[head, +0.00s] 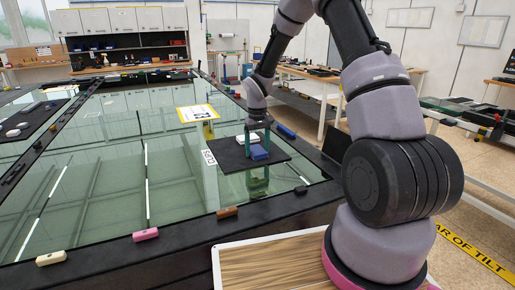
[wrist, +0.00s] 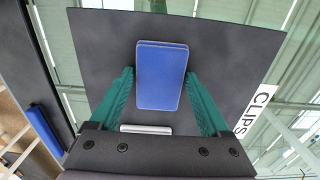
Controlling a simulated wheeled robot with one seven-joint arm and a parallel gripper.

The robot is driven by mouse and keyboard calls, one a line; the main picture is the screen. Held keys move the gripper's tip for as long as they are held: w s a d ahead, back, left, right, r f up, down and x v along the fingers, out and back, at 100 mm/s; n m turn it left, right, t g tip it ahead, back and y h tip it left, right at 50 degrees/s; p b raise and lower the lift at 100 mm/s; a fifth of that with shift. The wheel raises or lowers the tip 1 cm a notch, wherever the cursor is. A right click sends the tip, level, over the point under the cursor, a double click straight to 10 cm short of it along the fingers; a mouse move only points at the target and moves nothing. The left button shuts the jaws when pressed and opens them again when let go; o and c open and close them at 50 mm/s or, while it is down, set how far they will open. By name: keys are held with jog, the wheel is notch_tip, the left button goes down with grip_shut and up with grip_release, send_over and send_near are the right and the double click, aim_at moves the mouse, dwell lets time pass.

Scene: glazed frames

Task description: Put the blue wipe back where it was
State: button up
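The blue wipe (head: 260,153) is a flat blue block over a dark square mat (head: 232,165) on the glass table. It also shows in the wrist view (wrist: 162,76), lying lengthwise between the green fingers. My gripper (head: 258,148) points down over the mat. In the wrist view its fingers (wrist: 160,72) stand apart, one on each side of the wipe, with their tips very close to its edges. The gripper looks open; firm contact is not visible. Whether the wipe touches the mat is hard to tell.
A white block (head: 246,138) sits on the mat behind the wipe. A "CLIPS" label (head: 209,157) lies at the mat's left edge. Another blue block (head: 287,131) lies on the table's right rim. Cream (head: 51,258), pink (head: 145,234) and brown (head: 227,212) blocks line the front rim.

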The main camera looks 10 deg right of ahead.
aim_at(258, 150)
jog(key=shift+o, duration=0.6)
notch_tip(258, 150, up, 12)
jog(key=s+d+r+m+t, duration=0.35)
jog(key=s+r, duration=0.85)
jog(key=r, duration=0.4)
jog(key=s+d+r+m+t+y, duration=0.1)
jog(key=s+r+t, duration=0.1)
jog(key=s, duration=0.6)
jog(key=s+d+r+m+t+y, duration=0.1)
jog(key=s+r+m, duration=0.1)
jog(key=s, duration=0.6)
jog(key=shift+s+r+t, duration=0.35)
jog(key=shift+s+r, duration=0.05)
jog(key=shift+r, duration=0.5)
jog(key=shift+d, duration=0.1)
